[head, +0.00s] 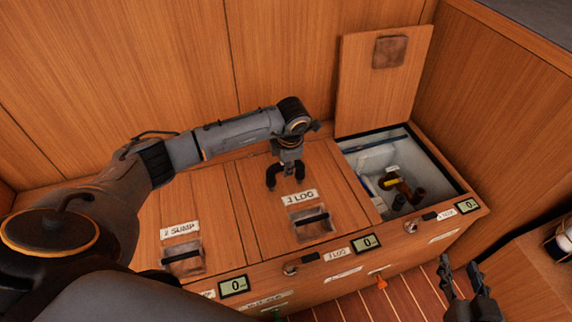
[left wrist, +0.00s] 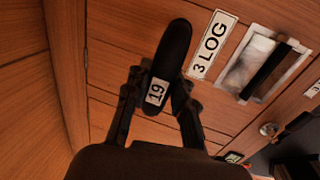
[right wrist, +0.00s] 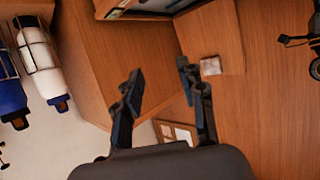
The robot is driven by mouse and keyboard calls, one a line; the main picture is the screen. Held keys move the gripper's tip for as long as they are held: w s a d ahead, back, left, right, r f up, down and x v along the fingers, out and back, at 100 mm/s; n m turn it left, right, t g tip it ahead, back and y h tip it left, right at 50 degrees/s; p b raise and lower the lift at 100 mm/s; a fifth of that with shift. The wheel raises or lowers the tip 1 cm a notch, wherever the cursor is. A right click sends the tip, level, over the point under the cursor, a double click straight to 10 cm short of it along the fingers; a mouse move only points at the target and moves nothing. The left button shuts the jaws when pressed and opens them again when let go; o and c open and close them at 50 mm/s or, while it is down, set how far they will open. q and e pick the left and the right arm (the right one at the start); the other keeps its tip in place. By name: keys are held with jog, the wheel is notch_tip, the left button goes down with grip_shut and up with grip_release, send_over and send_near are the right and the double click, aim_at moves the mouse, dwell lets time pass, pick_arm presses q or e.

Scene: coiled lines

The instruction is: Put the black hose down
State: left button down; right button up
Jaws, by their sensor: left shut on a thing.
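The black hose (left wrist: 174,50) is a short dark rounded piece with a white tag reading 19. My left gripper (left wrist: 158,98) is shut on it. In the head view my left gripper (head: 285,180) hangs over the closed wooden lid marked 3 LOG (head: 297,197), near the lid's back part. I cannot tell whether the hose touches the lid. In the head view the hose is hard to tell apart from the dark fingers. My right gripper (head: 468,278) is open and empty at the lower right; its spread fingers show in the right wrist view (right wrist: 160,80).
Right of the 3 LOG lid is an open white-lined bin (head: 375,160) holding dark, brown and yellow items and a blue rod. Its raised lid (head: 375,80) leans at the back. A closed SUMP lid (head: 180,230) lies left. Small displays (head: 366,243) line the front edge.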

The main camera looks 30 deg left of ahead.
pick_arm(q)
jog(key=shift+f, duration=0.1)
jog(key=c, duration=1.1)
grip_release()
